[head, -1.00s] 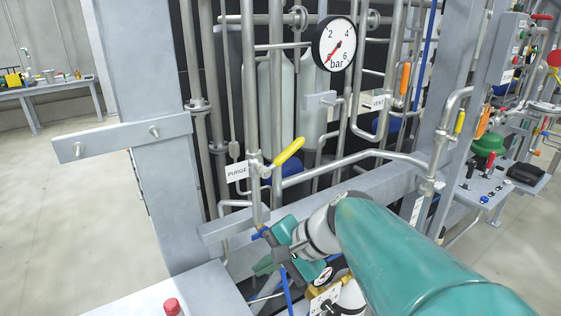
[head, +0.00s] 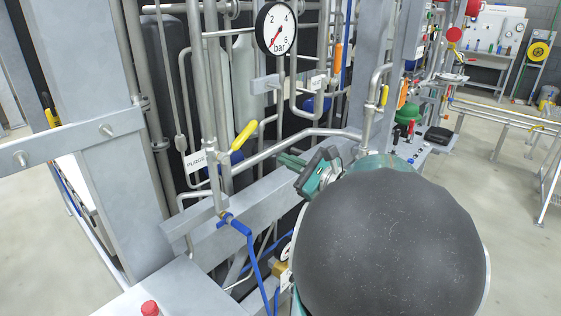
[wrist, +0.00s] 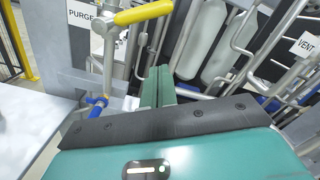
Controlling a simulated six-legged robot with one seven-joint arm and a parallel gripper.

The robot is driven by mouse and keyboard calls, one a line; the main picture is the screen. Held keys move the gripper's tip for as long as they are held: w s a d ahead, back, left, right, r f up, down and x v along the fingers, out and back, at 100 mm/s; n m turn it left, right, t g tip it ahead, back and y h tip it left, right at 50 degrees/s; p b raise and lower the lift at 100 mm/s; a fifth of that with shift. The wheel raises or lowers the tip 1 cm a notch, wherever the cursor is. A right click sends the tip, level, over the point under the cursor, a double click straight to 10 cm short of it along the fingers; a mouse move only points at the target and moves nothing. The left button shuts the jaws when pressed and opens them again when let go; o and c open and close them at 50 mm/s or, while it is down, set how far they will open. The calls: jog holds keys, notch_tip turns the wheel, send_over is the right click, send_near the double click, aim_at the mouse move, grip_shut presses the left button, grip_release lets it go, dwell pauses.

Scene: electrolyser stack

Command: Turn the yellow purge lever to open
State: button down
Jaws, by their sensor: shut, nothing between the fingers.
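The yellow purge lever (head: 244,136) sticks out up and to the right from its valve on a vertical pipe, beside the PURGE label (head: 196,161). In the wrist view the lever (wrist: 143,13) lies across the top, left of centre, above my fingers. My gripper (head: 285,160) is to the right of the lever and a little lower in the head view, apart from it. Its green fingers (wrist: 157,86) are together with nothing held. Part of my arm hides the lower right of the head view.
A pressure gauge (head: 276,28) hangs above the lever. A grey beam (head: 262,196) and a bent pipe (head: 300,135) run close to my gripper. A red button (head: 150,308) is at the front left.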

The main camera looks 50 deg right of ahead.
aim_at(239, 141)
jog(key=w+a+r, duration=0.2)
jog(key=w+r, duration=0.1)
jog(key=w, duration=0.4)
jog(key=shift+r, duration=0.3)
jog(key=shift+w, duration=0.1)
jog(key=shift+a+r+n, duration=0.15)
jog(key=shift+r+n, duration=0.05)
jog(key=shift+n, duration=0.2)
